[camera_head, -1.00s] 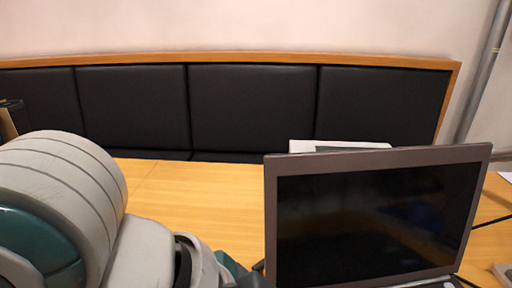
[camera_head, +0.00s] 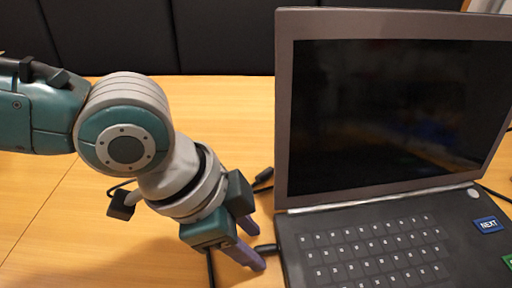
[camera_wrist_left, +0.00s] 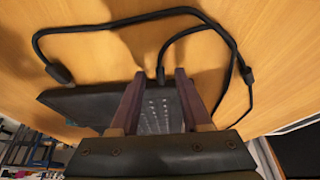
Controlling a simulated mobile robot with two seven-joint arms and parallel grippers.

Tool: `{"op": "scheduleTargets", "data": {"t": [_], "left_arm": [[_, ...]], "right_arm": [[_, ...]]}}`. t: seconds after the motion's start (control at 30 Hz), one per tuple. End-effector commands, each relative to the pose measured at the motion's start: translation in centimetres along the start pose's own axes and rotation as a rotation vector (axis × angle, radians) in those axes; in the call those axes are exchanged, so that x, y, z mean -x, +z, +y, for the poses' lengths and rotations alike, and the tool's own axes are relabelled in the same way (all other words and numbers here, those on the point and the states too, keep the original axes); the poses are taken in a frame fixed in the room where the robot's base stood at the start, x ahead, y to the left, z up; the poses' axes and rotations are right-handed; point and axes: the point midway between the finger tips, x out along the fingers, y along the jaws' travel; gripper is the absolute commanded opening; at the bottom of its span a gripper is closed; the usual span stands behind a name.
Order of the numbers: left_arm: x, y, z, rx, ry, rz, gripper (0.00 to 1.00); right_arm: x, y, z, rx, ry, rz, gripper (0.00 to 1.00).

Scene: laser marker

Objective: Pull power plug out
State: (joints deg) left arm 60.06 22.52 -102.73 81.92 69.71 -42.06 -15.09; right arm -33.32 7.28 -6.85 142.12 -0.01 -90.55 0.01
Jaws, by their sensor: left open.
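The power plug (camera_head: 265,249) is a small black connector at the left side of the open laptop (camera_head: 290,238), with a black cable behind it. It touches the laptop's edge; how deep it sits I cannot tell. My left gripper (camera_head: 256,248) points down at the plug with its two purple fingers apart. In the left wrist view the plug (camera_wrist_left: 161,76) shows between the fingertips of my left gripper (camera_wrist_left: 160,73), with gaps on both sides. My right gripper is not in view.
Another black connector (camera_head: 263,177) lies on the wooden table (camera_head: 50,235) behind the gripper. Black cable (camera_wrist_left: 110,24) loops over the table in the wrist view. The laptop carries a blue NEXT button (camera_head: 488,225). The table's left side is clear.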

Motion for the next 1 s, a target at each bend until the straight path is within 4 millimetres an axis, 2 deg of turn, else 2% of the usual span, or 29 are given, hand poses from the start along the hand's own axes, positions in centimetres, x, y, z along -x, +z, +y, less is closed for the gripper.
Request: {"op": "scheduleTargets", "data": {"t": [0.1,0.33,0.73,1.0], "left_arm": [[-0.59,0.05,0.01,0.000,0.000,-0.001,0.46],[-0.58,0.02,0.02,0.000,0.000,-0.001,0.46],[-0.56,0.02,0.02,0.000,0.000,-0.001,0.01],[-0.56,0.02,0.01,0.000,0.000,-0.001,0.00]], "right_arm": [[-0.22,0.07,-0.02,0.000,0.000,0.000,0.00],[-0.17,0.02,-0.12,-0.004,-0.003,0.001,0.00],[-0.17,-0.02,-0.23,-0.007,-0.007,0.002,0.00],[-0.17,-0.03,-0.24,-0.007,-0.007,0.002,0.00]]}}
